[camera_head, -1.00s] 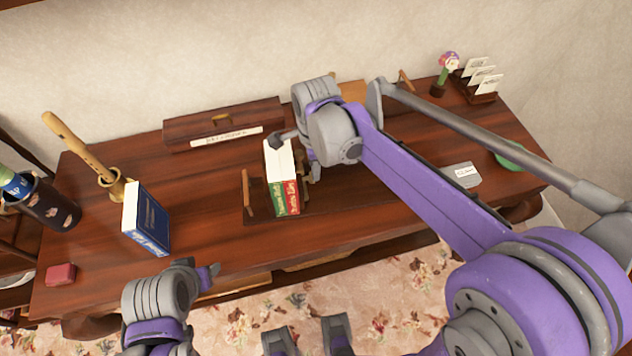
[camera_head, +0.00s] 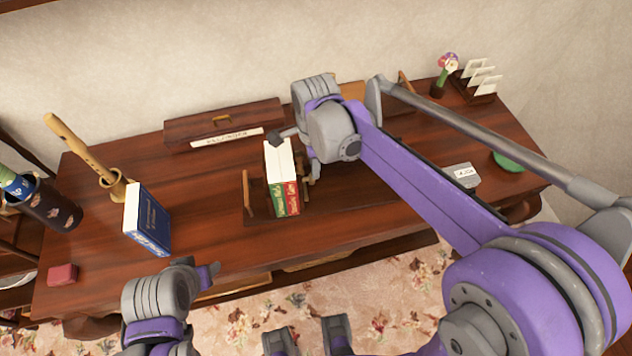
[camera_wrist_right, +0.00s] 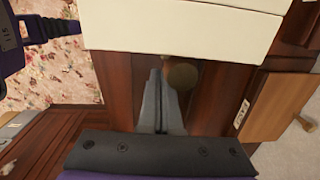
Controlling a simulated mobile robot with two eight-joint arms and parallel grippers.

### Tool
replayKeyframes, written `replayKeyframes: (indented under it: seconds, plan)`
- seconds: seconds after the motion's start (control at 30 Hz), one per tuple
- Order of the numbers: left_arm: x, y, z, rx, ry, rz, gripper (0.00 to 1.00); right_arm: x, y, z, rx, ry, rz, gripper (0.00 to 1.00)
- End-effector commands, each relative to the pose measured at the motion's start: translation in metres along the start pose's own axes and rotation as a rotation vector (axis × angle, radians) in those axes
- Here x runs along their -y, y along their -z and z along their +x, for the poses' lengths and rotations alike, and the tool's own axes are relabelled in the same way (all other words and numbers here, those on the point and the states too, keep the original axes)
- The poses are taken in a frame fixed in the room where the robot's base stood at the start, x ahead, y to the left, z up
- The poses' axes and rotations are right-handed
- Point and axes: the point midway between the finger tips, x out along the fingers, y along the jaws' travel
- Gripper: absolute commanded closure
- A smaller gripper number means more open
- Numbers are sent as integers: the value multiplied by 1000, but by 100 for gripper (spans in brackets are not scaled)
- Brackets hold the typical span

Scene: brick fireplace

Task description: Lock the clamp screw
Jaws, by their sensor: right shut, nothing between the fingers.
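Two upright books, one green and one red (camera_head: 285,199), stand together on a dark wooden rack base (camera_head: 345,195) with a thin end board (camera_head: 247,190) at the left. In the right wrist view, a round brownish knob (camera_wrist_right: 182,76), perhaps the clamp screw, sits just below the white page block (camera_wrist_right: 185,28). My right gripper (camera_wrist_right: 154,75) is shut and empty, its fingertips right beside the knob; I cannot tell if they touch. In the head view my right wrist hides the knob and most of this gripper (camera_head: 310,172). My left gripper (camera_head: 205,275) is low at the table's front edge, its jaws unclear.
A red block (camera_head: 62,274) lies front left. A long wooden box (camera_head: 222,124) is behind. A card holder (camera_head: 478,85) stands back right.

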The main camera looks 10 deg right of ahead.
Motion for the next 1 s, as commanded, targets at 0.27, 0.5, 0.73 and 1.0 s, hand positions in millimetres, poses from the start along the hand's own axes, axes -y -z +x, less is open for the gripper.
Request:
replayKeyframes:
  seconds: [0.27,0.5,0.73,1.0]
  plan:
    - [0,13,-16,-9,0,0,47,0,0,-26,0,1,0,100]
    - [0,23,-28,-17,0,0,47,1,0,-46,0,1,0,100]
    - [0,32,-38,-24,0,0,47,1,0,-62,0,1,0,100]
    - [0,32,-37,-24,0,0,47,0,0,-62,0,0,0,100]
